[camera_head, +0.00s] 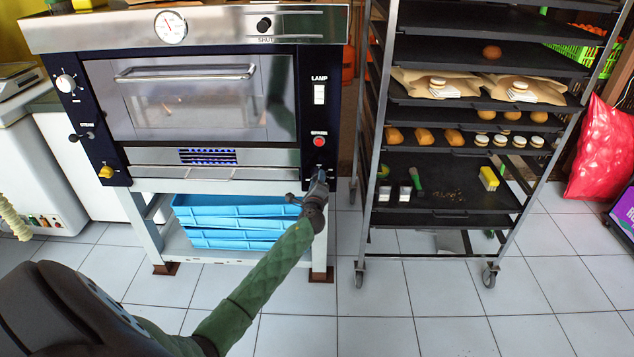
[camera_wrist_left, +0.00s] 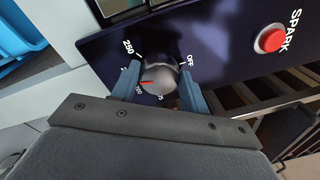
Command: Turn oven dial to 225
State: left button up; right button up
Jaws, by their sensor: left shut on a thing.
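The oven dial (camera_wrist_left: 160,75) is a dark round knob on the oven's black panel, seen in the left wrist view. A red pointer mark on it faces left and slightly down in that view, towards partly hidden numbers. The labels 250 and OFF are readable around it; other numbers are partly covered by a finger. My left gripper (camera_wrist_left: 162,88) is shut on the dial, one blue-grey finger on each side. In the head view my left gripper (camera_head: 318,182) is at the panel's lower right corner and mostly hides the dial. My right gripper is not in view.
The oven (camera_head: 190,100) has a red SPARK button (camera_head: 319,142) and a lamp switch (camera_head: 319,94) above the dial. A round gauge (camera_head: 171,27) is on top. Blue trays (camera_head: 240,210) sit beneath. A wheeled rack (camera_head: 377,180) stands close to the right.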

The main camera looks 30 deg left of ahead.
pick_arm(q)
jog(key=o, duration=1)
jog(key=shift+d, duration=0.1)
jog(key=shift+b+v, duration=0.35)
jog(key=shift+v, duration=3.5)
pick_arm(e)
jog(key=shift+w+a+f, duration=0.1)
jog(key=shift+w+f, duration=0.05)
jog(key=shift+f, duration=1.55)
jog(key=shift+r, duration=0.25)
